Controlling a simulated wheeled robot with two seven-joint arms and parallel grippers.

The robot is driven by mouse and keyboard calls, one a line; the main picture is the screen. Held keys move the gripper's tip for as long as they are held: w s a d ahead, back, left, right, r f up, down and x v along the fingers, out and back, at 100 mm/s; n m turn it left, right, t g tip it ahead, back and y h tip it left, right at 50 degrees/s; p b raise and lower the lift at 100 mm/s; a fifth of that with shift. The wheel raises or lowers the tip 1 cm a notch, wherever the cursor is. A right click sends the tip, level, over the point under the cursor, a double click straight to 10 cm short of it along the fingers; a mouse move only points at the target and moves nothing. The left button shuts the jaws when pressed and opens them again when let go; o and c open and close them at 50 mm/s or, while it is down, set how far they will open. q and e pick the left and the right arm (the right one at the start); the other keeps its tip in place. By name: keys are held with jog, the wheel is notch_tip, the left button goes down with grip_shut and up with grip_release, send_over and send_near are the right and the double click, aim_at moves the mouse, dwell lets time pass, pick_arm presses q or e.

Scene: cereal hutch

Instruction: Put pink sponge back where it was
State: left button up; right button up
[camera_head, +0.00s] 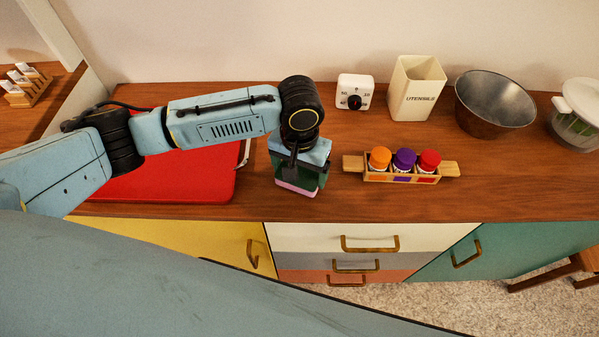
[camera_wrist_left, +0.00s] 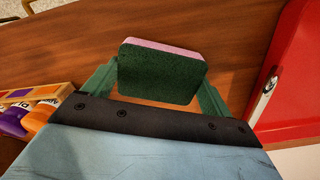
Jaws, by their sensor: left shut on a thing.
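The pink sponge (camera_head: 296,188) has a pink layer and a dark green scouring layer. It is between the fingers of my left gripper (camera_head: 299,177), which is shut on it over the wooden counter, near the front edge. In the left wrist view, the sponge (camera_wrist_left: 163,72) shows its green face, with a thin pink strip along its top edge, between the two green fingers. Whether it touches the counter or hangs just above it I cannot tell. My right gripper is not in view.
A red board (camera_head: 180,170) lies left of the gripper, under my arm. A wooden caddy (camera_head: 402,178) with orange, purple and red-capped bottles stands to the right. Behind are a white timer (camera_head: 355,90), a utensils holder (camera_head: 416,90) and a metal bowl (camera_head: 495,102). Counter between gripper and caddy is clear.

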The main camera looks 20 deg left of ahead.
pick_arm(q)
jog(key=shift+f, duration=0.35)
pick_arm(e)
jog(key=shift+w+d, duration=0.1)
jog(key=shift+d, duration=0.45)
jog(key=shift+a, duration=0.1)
pick_arm(q)
jog(key=o, duration=0.9)
jog(key=shift+f, duration=0.1)
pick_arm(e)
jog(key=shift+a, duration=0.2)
